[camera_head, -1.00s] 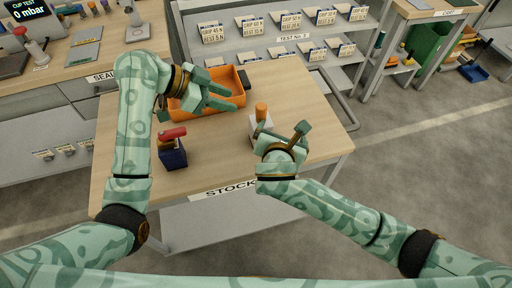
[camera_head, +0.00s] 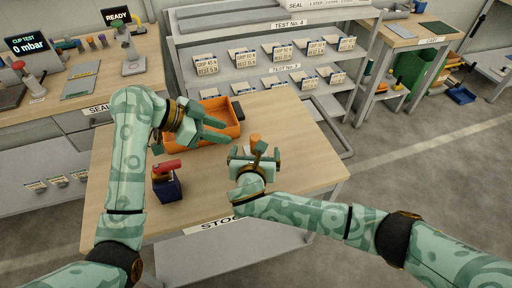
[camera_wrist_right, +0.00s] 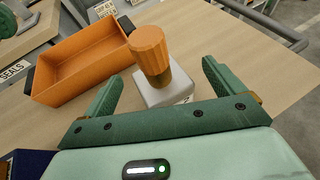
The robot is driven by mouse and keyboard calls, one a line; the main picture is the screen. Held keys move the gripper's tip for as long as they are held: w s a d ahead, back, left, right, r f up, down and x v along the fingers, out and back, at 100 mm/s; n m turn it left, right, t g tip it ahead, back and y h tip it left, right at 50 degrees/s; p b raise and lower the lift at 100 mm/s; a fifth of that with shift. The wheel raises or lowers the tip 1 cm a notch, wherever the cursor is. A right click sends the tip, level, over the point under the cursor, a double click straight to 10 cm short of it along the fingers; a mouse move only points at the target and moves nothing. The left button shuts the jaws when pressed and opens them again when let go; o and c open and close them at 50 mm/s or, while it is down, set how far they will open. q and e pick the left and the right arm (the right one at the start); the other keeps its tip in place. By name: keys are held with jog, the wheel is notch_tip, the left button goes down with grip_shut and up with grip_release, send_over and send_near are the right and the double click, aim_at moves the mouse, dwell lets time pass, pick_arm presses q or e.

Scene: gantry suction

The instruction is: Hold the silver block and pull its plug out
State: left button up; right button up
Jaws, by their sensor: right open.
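The silver block (camera_wrist_right: 168,92) stands on the table with an orange plug (camera_wrist_right: 150,50) upright in its top, dark at its lower part. In the head view the plug (camera_head: 255,141) shows above my right gripper (camera_head: 255,155), which hides most of the block. In the right wrist view, the two fingers of my right gripper (camera_wrist_right: 160,82) are spread on either side of the block, with gaps. My left gripper (camera_head: 215,131) is open and empty, its fingers apart near the front edge of the orange tray.
The orange tray (camera_head: 238,131) stands behind the block, to the left. A dark blue block (camera_head: 168,190) with a red top stands at the table's left. Shelves with labelled cards (camera_head: 275,52) are behind. The table right of the block is clear.

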aim_at(255, 153)
jog(key=shift+x, duration=1.6)
jog(key=shift+c, duration=1.4)
jog(key=c, duration=1.3)
